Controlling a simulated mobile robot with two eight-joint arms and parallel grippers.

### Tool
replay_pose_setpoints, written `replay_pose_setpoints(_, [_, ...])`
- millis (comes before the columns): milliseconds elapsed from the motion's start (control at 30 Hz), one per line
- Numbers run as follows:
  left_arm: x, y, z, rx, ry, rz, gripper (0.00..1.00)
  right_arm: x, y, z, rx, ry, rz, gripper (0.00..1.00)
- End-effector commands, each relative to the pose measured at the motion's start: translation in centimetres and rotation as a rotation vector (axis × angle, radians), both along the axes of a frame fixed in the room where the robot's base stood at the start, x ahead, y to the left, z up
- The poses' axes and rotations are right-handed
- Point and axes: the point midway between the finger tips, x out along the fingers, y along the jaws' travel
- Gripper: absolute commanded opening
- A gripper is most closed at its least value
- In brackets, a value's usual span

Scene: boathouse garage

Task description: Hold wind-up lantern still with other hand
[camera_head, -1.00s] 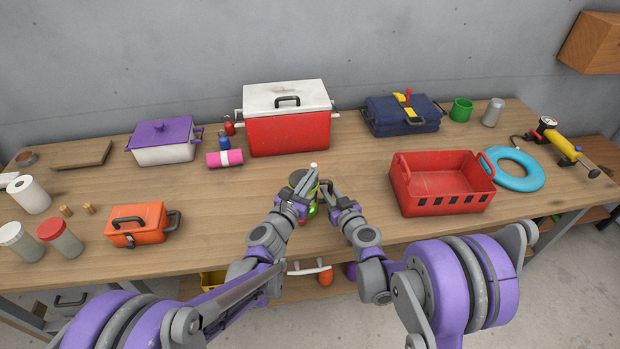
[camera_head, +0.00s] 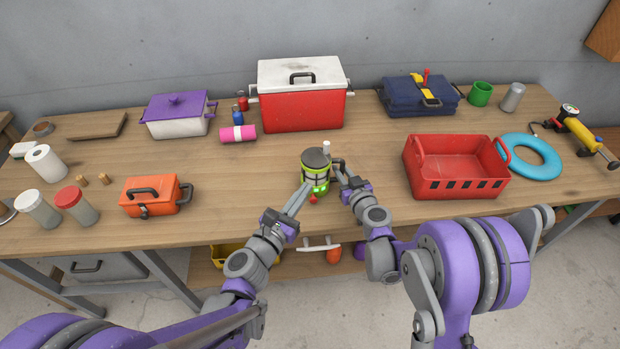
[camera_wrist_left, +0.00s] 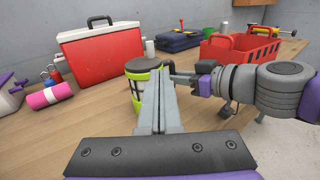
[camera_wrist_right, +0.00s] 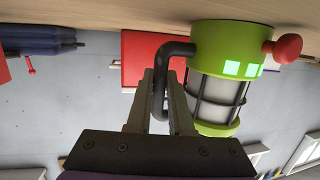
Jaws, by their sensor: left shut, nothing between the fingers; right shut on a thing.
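The wind-up lantern (camera_head: 316,172) stands on the workbench (camera_head: 240,190) at the middle front, green with a dark top, clear caged middle and red knob. It also shows in the left wrist view (camera_wrist_left: 143,84), partly behind my left fingers, and in the right wrist view (camera_wrist_right: 219,70), where it appears upside down. My right gripper (camera_head: 341,173) is shut on the lantern's black side handle (camera_wrist_right: 162,62). My left gripper (camera_head: 303,190) is shut and empty at the lantern's near left side; I cannot tell whether its tips touch it.
A red crate (camera_head: 457,183) stands to the right and an orange box (camera_head: 150,197) to the left. A red cooler (camera_head: 302,107) stands behind the lantern, with a pink roll (camera_head: 238,133) to its left. The bench between the orange box and lantern is clear.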

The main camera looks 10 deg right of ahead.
Motion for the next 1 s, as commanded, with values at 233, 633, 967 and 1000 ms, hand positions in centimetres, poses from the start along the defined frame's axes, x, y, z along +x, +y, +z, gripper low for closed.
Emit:
replay_pose_setpoints(233, [-0.7,-0.8,-1.3,0.027,0.052,0.033,0.0,0.0,0.0,0.0,0.001,0.0,0.0,0.0])
replay_pose_setpoints(633, [-1.7,-4.1,-2.1,0.061,0.074,0.334,0.0,0.0,0.0,0.0,0.001,0.0,0.0,0.0])
replay_pose_setpoints(967, [-1.9,-4.7,0.0,0.006,-0.004,0.429,0.0,0.0,0.0,0.0,0.001,0.0,0.0,0.0])
replay_pose_setpoints(1000, [-1.4,-4.8,0.0,0.006,-0.005,0.431,0.0,0.0,0.0,0.0,0.001,0.0,0.0,0.0])
